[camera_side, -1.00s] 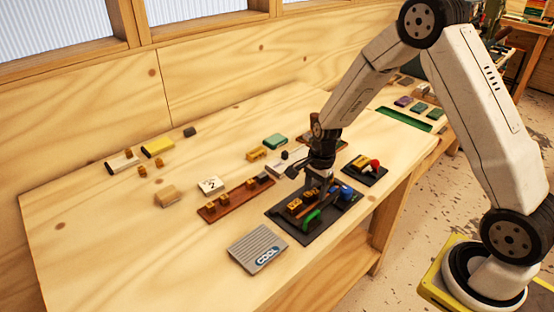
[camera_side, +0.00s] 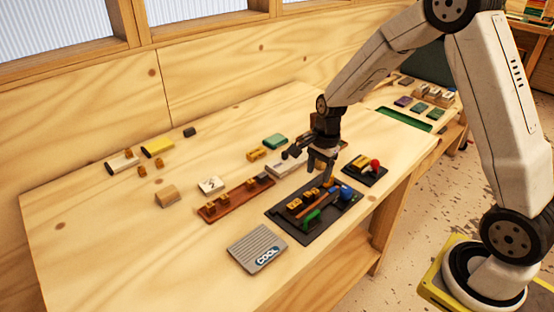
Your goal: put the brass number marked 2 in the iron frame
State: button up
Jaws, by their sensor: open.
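My gripper (camera_side: 325,182) points down, open, above the rear part of a black tray (camera_side: 290,234). Small brass-coloured pieces lie in this tray, one at its left (camera_side: 294,204) and another nearer my gripper (camera_side: 309,195). Numbers on the brass pieces are too small to read. More brass pieces (camera_side: 210,208) stand on a long reddish-brown bar (camera_side: 238,201) left of the tray. A white block marked 2 (camera_side: 211,185) stands behind that bar. I cannot tell which thing is the iron frame. The fingers hide part of the tray's far end.
A green-handled tool (camera_side: 312,215) and a blue item (camera_side: 346,192) lie in the tray. A small dark tray with a red ball (camera_side: 375,163) stands to the right. The table's left front is clear.

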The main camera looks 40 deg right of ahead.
notch_tip(320, 180, up, 6)
jog(key=shift+d+r, duration=0.15)
jog(key=shift+d, duration=0.25)
dwell(0.5)
jog(key=s+a+n+t, duration=0.1)
jog(key=s+a+n, duration=0.2)
jog(key=s+n, duration=0.3)
jog(key=s+a+f+n+t+h, duration=0.1)
jog(key=s+a+n, duration=0.3)
jog(key=s+n, duration=0.3)
jog(key=n, duration=0.5)
jog(key=shift+f+t, duration=0.2)
jog(key=shift+t, duration=0.1)
